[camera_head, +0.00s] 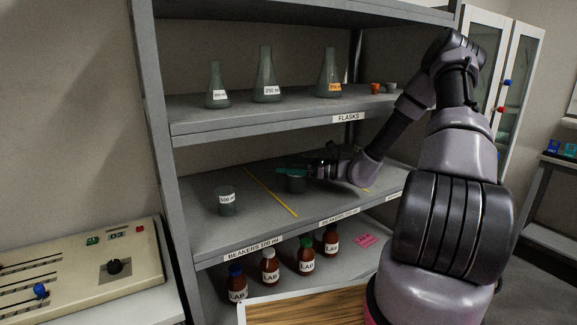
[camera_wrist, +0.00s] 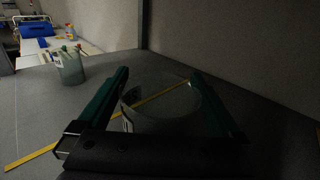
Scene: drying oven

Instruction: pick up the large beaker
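The large beaker (camera_head: 297,184) is a grey glass cup standing on the middle shelf, just right of a yellow divider line. My gripper (camera_head: 292,171) reaches in from the right at the height of its rim. In the wrist view, the clear round rim of the large beaker (camera_wrist: 160,98) lies between the two green fingers of my gripper (camera_wrist: 160,75). The fingers are spread wide, one on each side, very close to the glass. I see no clear sign of a squeeze. The beaker's lower part is mostly hidden in the wrist view.
A smaller beaker (camera_head: 226,202) labelled 100 ml stands left of the yellow line; it also shows in the wrist view (camera_wrist: 70,66). Brown bottles (camera_head: 270,268) stand below. A shelf post (camera_head: 160,150) bounds the left.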

